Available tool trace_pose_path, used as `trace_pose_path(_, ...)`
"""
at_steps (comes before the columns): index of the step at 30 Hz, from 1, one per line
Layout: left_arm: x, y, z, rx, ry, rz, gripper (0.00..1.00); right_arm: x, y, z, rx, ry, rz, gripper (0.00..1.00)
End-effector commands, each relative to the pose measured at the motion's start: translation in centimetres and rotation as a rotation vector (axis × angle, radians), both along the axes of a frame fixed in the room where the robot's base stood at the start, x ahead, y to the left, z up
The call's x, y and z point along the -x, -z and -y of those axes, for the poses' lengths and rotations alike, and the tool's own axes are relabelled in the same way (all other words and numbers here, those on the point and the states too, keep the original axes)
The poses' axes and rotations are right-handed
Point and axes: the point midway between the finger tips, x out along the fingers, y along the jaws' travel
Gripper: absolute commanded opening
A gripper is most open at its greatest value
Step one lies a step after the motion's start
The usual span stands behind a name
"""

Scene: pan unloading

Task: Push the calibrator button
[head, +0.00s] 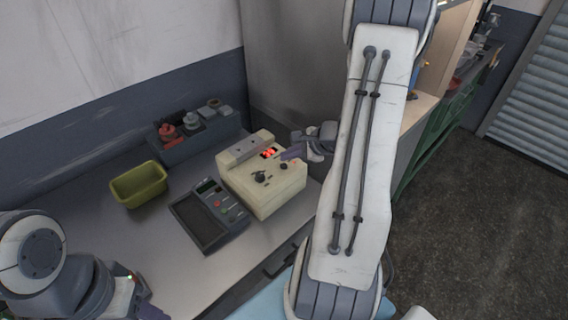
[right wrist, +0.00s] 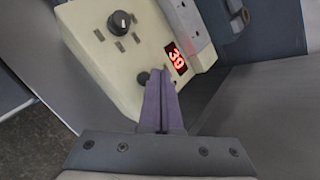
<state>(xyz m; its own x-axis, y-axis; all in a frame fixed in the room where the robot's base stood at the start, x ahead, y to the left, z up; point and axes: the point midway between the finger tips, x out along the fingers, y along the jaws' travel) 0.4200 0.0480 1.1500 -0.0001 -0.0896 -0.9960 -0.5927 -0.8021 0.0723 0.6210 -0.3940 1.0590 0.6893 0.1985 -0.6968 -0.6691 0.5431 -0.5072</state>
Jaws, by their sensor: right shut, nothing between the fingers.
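The calibrator (head: 262,196) is a cream box on the metal worktop. Its red lit display (head: 269,153) also shows in the right wrist view (right wrist: 177,59). It has a black knob (head: 260,176) and a round dark button (head: 283,166). My left gripper (head: 150,312) is at the bottom left, mostly cut off by the frame edge.
A dark grey device with buttons (head: 208,215) lies left of the calibrator. A yellow-green bin (head: 139,185) stands further left. A dark rack with several items (head: 193,133) is against the wall. Bare worktop (head: 160,245) lies in front of the bin.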

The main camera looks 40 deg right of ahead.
Motion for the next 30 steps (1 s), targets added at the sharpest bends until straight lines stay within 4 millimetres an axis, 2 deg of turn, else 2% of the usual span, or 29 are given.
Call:
trace_pose_path(7, 0.0, -0.3, 0.0, 0.000, 0.000, 0.000, 0.50, 0.0, -0.4, 0.0, 0.001, -0.001, 0.000, 0.00)
trace_pose_path(24, 0.0, -3.8, 0.0, 0.000, 0.000, 0.000, 0.50, 0.0, -5.8, 0.0, 0.001, -0.001, 0.000, 0.00)
trace_pose_path(30, 0.0, -3.9, 0.0, 0.000, 0.000, 0.000, 0.50, 0.0, -6.0, 0.0, 0.000, 0.000, 0.000, 0.00)
